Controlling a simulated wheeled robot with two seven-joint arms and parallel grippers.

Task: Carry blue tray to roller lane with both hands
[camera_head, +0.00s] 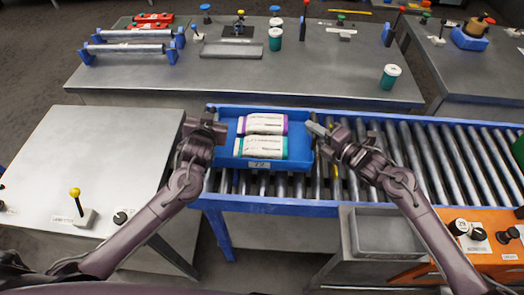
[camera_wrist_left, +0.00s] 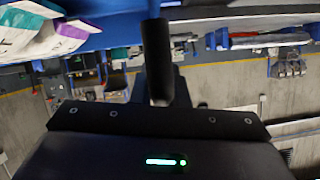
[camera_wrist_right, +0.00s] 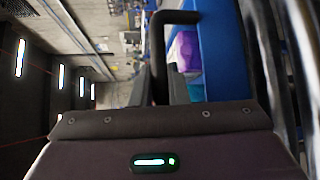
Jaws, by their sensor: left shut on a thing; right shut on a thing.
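The blue tray (camera_head: 226,161) sits over the left end of the roller lane (camera_head: 400,150), level as far as I can tell. Two sacks lie in it: one with purple ends (camera_head: 263,125) and one with teal ends (camera_head: 262,147). My left gripper (camera_head: 222,132) is shut on the tray's left side. My right gripper (camera_head: 318,131) is shut on its right side. In the right wrist view the tray wall (camera_wrist_right: 220,50) stands beside a dark handle bar in the jaws. In the left wrist view a similar bar is between the fingers (camera_wrist_left: 158,60). Whether the tray touches the rollers is unclear.
A grey table (camera_head: 90,150) with a yellow-knobbed lever (camera_head: 76,205) stands at left. Behind is a bench (camera_head: 300,75) with rollers, cups and tools. A grey bin (camera_head: 385,232) and an orange panel (camera_head: 490,255) are at front right. The lane's rollers right of my right gripper are bare.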

